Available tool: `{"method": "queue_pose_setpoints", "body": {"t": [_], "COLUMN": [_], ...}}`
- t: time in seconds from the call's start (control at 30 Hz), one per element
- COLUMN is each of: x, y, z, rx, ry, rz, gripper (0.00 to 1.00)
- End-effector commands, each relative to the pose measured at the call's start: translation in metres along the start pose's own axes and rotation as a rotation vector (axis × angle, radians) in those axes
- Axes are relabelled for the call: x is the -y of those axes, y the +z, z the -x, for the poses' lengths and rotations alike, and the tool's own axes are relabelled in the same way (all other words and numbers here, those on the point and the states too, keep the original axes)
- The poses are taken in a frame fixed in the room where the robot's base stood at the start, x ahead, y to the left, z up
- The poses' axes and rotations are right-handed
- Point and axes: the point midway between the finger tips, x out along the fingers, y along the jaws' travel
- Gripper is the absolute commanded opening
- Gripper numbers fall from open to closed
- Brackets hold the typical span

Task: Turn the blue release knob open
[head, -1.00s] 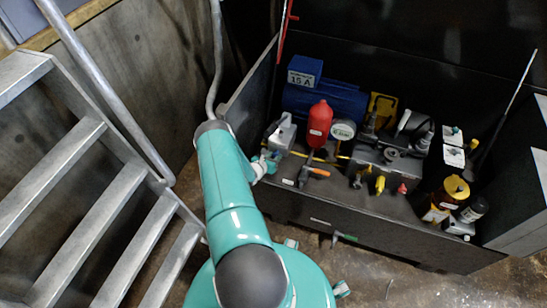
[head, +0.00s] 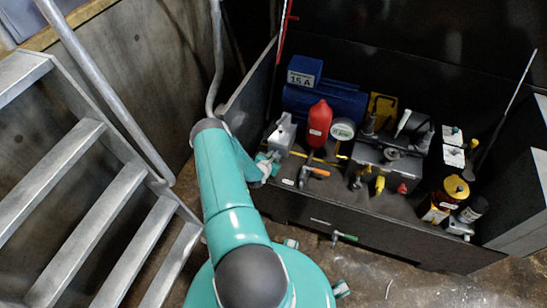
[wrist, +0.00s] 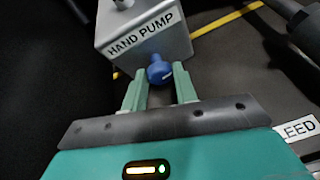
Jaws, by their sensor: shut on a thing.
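The blue release knob (wrist: 160,71) sits low on the front of the grey box labelled HAND PUMP (wrist: 148,36) in the wrist view. My gripper (wrist: 161,82) has its two teal fingers on either side of the knob and is shut on it. The knob's rounded face shows a small pale mark. In the head view, the grey pump box (head: 283,132) stands at the left end of the dark tray, with my gripper (head: 272,160) in front of it. I cannot make out the knob in the head view.
A red bottle (head: 319,124), a gauge (head: 342,130) and an orange-handled valve (head: 316,171) stand right of the pump. A blue motor (head: 335,100) lies behind. Metal stairs (head: 75,190) are on the left. The tray's left wall (head: 247,95) is close to my arm.

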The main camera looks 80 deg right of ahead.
Motion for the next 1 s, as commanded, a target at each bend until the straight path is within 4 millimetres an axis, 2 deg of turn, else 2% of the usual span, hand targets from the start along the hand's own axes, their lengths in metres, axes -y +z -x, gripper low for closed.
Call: {"method": "queue_pose_setpoints", "body": {"t": [0.4,0.97,1.0], "x": [0.0039,0.0039,0.0039], "y": [0.0015,0.0016,0.0016], "z": [-0.0004,-0.0004,-0.0004], "rx": [-0.033,-0.039,-0.039], "ry": [0.093,0.111,0.11], "rz": [-0.216,-0.256,-0.256], "gripper": [0.06,0.06,0.32]}}
